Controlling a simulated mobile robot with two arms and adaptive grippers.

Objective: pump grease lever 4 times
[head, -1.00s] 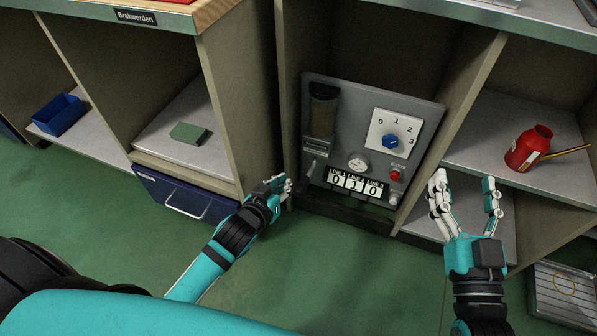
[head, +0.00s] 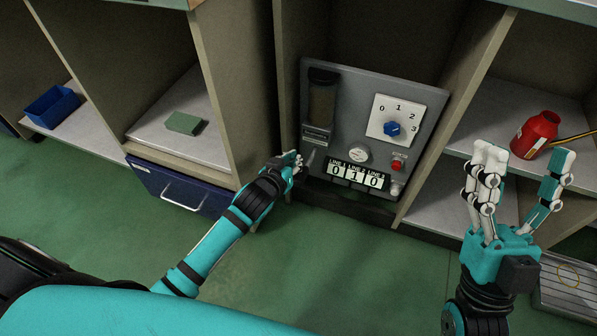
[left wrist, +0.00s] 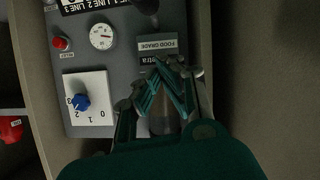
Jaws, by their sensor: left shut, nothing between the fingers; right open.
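The grey grease panel (head: 430,110) stands in the middle bay, with a clear reservoir (head: 322,104) at its upper left. A small lever (head: 311,158) shows below the reservoir; its dark knob appears at the top of the left wrist view (left wrist: 149,6). My left gripper (head: 297,160) is shut and empty beside the lever's left side; I cannot tell whether they touch. In the left wrist view its fingers (left wrist: 165,88) cover part of the reservoir. My right gripper (head: 525,168) is open and empty, in front of the right shelf.
The panel has a blue selector knob (head: 392,129), a gauge (head: 359,152), a red button (head: 397,164) and counters (head: 355,175) reading 0, 1, 0. The bay's left wall (head: 240,90) is close to my left arm.

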